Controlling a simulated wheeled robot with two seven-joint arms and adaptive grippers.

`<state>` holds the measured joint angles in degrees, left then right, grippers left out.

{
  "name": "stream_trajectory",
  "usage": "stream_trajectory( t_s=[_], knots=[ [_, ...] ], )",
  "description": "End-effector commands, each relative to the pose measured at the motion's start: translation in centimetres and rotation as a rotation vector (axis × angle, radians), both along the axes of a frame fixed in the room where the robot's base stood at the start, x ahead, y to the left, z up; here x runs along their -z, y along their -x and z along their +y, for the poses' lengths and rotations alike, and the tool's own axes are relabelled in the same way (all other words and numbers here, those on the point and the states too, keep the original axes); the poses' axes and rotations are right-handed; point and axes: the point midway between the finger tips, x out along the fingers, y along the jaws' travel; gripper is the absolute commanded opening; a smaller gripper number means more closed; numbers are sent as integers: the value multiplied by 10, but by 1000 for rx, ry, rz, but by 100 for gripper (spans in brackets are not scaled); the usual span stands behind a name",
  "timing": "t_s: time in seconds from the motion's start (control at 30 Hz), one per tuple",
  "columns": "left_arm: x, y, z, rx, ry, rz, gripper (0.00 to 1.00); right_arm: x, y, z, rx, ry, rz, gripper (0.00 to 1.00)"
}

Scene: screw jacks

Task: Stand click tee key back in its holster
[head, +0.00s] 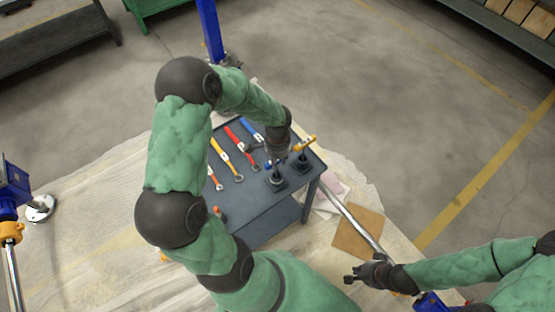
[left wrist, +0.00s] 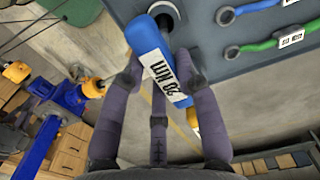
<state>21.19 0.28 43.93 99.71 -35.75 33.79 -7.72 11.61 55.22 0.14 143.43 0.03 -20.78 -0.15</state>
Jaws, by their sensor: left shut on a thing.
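A blue tee key handle (left wrist: 152,48) with a white "20 NM" label lies between the fingers of my left gripper (left wrist: 165,75), which is shut on it. In the head view my left gripper (head: 278,158) is over the right part of the grey cart, and a small blue end (head: 268,165) shows beside it. A dark holster (head: 277,181) stands just below the gripper there. A yellow tee key (head: 303,143) stands upright over a second dark holster (head: 303,163). My right gripper (head: 362,277) is far to the lower right, away from the cart.
Several coloured wrenches, among them a red one (head: 235,138) and an orange one (head: 222,154), lie on the grey cart (head: 247,198). A brown board (head: 358,232) and a long metal bar (head: 352,222) lie right of the cart.

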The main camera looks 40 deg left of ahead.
Motion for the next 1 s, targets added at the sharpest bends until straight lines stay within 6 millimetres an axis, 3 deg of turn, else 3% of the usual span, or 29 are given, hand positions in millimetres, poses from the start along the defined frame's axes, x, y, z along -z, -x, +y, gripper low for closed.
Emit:
stream_trajectory(
  t_s=[0.2,0.23,0.3,0.73,1.0],
  knots=[
    [-1,-1,0,-1,-1,-1,0,0,0,0,0,0,0,0],
    [-1,-1,0,-1,-1,-1,40,0,0,0,0,0,0,0],
    [-1,0,0,0,-1,-1,59,0,0,0,0,0,0,0],
    [-6,0,0,-1,-1,-1,59,0,0,0,0,0,0,0],
    [-51,-2,0,-1,-2,-5,59,0,0,0,0,0,0,0]
  ],
)
